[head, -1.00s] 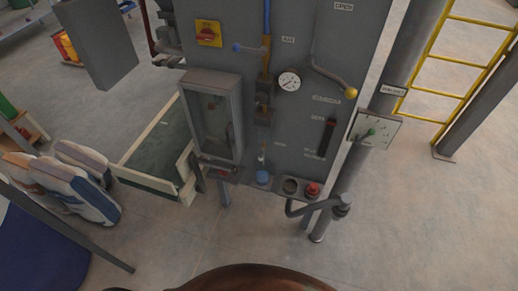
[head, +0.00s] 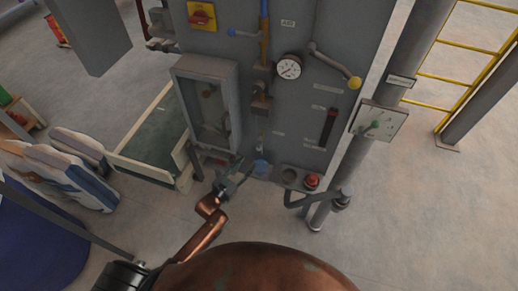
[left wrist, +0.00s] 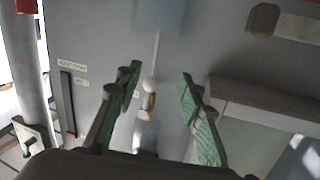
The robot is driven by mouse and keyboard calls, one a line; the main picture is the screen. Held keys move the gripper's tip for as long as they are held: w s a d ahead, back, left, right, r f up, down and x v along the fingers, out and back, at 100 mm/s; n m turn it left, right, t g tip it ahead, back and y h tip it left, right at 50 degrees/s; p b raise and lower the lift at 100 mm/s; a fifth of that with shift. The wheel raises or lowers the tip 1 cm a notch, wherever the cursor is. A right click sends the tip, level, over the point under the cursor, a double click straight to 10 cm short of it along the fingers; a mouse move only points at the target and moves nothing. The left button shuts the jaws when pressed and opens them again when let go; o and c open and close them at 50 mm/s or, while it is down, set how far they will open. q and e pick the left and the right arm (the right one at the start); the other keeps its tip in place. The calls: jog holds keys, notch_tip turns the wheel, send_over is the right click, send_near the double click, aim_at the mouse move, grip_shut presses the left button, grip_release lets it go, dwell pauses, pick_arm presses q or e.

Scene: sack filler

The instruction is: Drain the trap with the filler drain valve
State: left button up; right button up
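The filler drain valve (left wrist: 148,100) is a small fitting with a pale round end and a brass-coloured band, on a thin stem. In the head view it seems to be the small fitting (head: 260,146) under the trap (head: 260,100), above a blue cup (head: 261,168). My left gripper (head: 241,168) is at the lower front of the grey panel, left of the cup. In the left wrist view the gripper (left wrist: 158,82) is open, its green-padded fingers on either side of the valve's line of sight. I see no contact. My right gripper is out of view.
A glass-fronted box (head: 208,105) juts from the panel left of the valve. A gauge (head: 289,67), a yellow-knobbed lever (head: 354,83) and a red button (head: 311,181) are to the right. A bent pipe (head: 310,200) sticks out below. Filled sacks (head: 60,170) lie at left.

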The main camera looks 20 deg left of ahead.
aim_at(259, 148)
pick_arm(q)
jog(key=shift+t+h, duration=0.3)
jog(key=shift+t, duration=0.1)
jog(key=w+d+r, duration=0.1)
jog(key=w, duration=0.1)
jog(key=w+d+r, duration=0.1)
jog(key=w, duration=0.1)
jog(key=w+d+r, duration=0.1)
jog(key=w, duration=0.1)
jog(key=shift+w+d+r+b, duration=0.2)
jog(key=shift+w+r+b, duration=0.1)
jog(key=shift+w+r, duration=0.1)
jog(key=shift+w+d, duration=0.2)
jog(key=shift+w, duration=0.5)
jog(key=c, duration=0.7)
grip_shut()
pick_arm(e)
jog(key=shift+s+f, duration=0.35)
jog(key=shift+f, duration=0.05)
